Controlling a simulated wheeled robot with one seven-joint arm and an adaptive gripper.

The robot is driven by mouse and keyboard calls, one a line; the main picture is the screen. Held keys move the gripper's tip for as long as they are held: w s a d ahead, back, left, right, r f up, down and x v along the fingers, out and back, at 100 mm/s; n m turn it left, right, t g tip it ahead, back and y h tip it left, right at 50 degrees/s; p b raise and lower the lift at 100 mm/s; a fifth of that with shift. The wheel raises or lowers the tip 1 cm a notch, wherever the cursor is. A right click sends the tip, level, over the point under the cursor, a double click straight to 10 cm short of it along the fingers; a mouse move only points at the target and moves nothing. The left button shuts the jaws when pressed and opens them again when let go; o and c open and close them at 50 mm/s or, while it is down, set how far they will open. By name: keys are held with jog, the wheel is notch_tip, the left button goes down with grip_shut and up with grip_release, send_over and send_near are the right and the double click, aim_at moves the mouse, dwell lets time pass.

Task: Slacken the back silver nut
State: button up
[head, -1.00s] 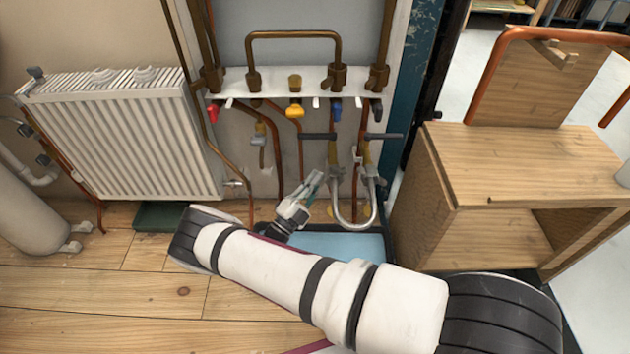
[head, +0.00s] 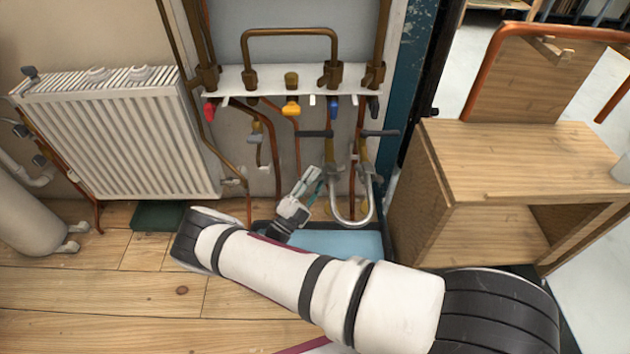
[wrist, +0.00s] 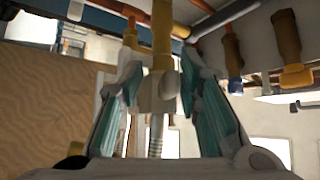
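The U-shaped silver hose (head: 350,217) hangs below two brass pipes, with silver nuts at its upper ends, small in the head view. My gripper (head: 315,175) is just left of the left hose end. In the wrist view a silver nut (wrist: 159,90) sits under a brass pipe (wrist: 162,40), with ribbed hose (wrist: 156,135) below it. My gripper (wrist: 158,75) is open, with one teal-padded finger on each side of this nut. The fingertips are close to it; I cannot tell whether they touch. A second pipe and hose show farther left, partly behind the left finger.
Dark lever handles (head: 380,133) stick out above the hose. Red, yellow and blue valve handles hang under the white rail (head: 262,80). A blue-lined tray (head: 340,244) lies below. A wooden cabinet (head: 480,160) stands right, a radiator (head: 120,135) left.

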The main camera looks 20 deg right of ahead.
jog(key=v, duration=1.2)
jog(key=shift+a, duration=0.1)
